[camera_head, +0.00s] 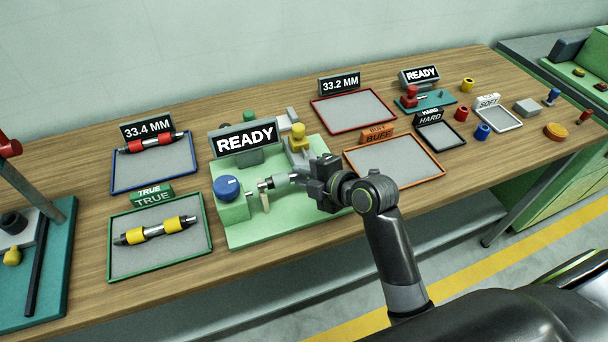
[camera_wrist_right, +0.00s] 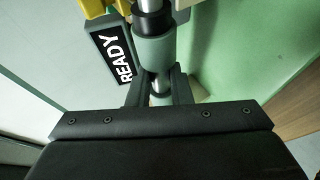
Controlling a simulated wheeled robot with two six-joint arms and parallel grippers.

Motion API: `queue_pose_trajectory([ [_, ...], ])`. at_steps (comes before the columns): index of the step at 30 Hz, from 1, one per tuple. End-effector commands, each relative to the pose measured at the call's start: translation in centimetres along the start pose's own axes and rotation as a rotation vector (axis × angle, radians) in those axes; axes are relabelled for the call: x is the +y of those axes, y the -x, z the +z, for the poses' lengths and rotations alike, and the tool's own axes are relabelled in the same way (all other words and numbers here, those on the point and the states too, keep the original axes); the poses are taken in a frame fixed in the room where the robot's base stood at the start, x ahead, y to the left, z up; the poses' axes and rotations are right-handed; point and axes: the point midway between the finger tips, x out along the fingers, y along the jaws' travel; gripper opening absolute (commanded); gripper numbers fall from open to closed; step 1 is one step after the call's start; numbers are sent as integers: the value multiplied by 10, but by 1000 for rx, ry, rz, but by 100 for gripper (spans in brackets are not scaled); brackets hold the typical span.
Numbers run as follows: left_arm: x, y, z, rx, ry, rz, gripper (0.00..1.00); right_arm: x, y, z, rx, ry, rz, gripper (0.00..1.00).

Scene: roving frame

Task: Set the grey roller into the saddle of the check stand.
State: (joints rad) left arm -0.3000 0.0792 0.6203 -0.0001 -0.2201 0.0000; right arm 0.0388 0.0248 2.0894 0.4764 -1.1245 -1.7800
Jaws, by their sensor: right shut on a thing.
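The check stand (camera_head: 245,236) is a light green base on the bench, with a READY sign (camera_head: 244,139), a blue knob (camera_head: 227,188) at its left and a yellow-topped part (camera_head: 298,138) at its back. My right gripper (camera_head: 308,178) is over the stand's right part, shut on the grey roller (camera_head: 281,180). In the right wrist view the roller (camera_wrist_right: 152,53) shows grey sections and a bright metal shaft between the two dark fingers (camera_wrist_right: 158,88). The roller lies close to the stand's middle; whether it touches the saddle I cannot tell. My left gripper is not in view.
Left of the stand, a green-rimmed TRUE tray (camera_head: 120,265) holds a yellow roller, and a blue-rimmed 33.4 MM tray (camera_head: 122,180) holds a red one. To the right are an empty orange-rimmed BUFF tray (camera_head: 395,163), a red-rimmed 33.2 MM tray (camera_head: 352,108) and several small parts.

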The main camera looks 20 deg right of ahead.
Motion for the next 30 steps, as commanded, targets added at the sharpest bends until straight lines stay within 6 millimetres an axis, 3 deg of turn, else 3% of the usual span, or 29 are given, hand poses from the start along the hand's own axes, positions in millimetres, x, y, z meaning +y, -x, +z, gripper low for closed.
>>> queue_pose_trajectory([
  [13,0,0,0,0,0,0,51,0,0,0,0,0,2,0],
  [30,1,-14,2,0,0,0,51,-14,-8,3,1,0,2,0],
])
